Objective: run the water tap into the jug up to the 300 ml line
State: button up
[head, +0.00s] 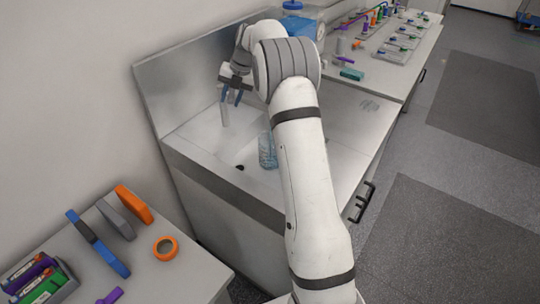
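A clear, bluish jug (267,152) stands upright in the pale sink area of the counter, partly hidden behind my arm. Its measuring lines and any water level are too small to read. A pale upright post (224,110), which looks like the tap, stands to the left of the jug and farther back. My gripper (232,100) points down beside the top of this post. Its two blue fingers are spread, with nothing visible between them. I cannot tell whether a finger touches the post. No stream of water can be made out.
A metal splash panel (180,85) stands behind the sink. A small dark drain (240,167) lies left of the jug. The front-left table (190,278) carries an orange tape roll (166,247) and several tools. Open floor (440,235) lies to the right.

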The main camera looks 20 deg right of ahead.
jog(key=shift+o, duration=0.7)
jog(key=shift+s+d+b, duration=0.2)
jog(key=shift+d+b, duration=0.5)
jog(key=shift+d, duration=0.45)
jog(key=b, duration=0.4)
jog(key=shift+w+d+f, duration=0.1)
jog(key=shift+w+d, duration=0.05)
jog(key=shift+b, duration=0.95)
